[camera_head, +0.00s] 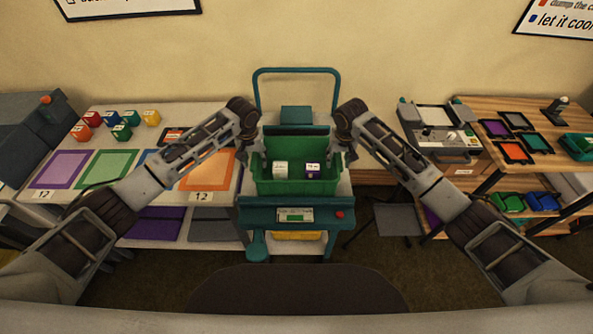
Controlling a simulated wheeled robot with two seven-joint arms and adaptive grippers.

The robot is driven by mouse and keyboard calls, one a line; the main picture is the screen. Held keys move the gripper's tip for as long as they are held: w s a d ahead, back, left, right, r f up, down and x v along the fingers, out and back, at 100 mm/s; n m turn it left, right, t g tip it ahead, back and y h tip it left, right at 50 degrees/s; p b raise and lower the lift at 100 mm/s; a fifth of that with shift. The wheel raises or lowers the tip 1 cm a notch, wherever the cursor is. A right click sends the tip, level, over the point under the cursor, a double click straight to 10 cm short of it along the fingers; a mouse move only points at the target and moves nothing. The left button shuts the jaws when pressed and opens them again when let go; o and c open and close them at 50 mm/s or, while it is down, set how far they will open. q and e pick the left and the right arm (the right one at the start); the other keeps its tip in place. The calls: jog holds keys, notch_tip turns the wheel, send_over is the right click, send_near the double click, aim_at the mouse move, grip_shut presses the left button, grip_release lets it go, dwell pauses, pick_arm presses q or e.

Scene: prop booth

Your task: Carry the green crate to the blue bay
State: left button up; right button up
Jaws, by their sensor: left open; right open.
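The green crate (296,187) sits on a teal cart (290,209) in the middle of the head view. It holds a white box (281,170) and a purple box with a white top (313,172). My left gripper (256,163) is open at the crate's left side, and my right gripper (347,157) is open at its right side. I cannot tell whether either touches the crate. A blue bay (149,157) on the left table lies between the green and orange mats, mostly hidden by my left arm.
The left table also has a purple mat (60,169), a green mat (105,167), an orange mat (207,172) and several coloured blocks at the back. A machine (439,135) and a wooden shelf (490,108) with coloured trays stand at the right. The cart's handle (296,71) rises behind the crate.

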pick_arm(q)
grip_shut()
pick_arm(e)
grip_shut()
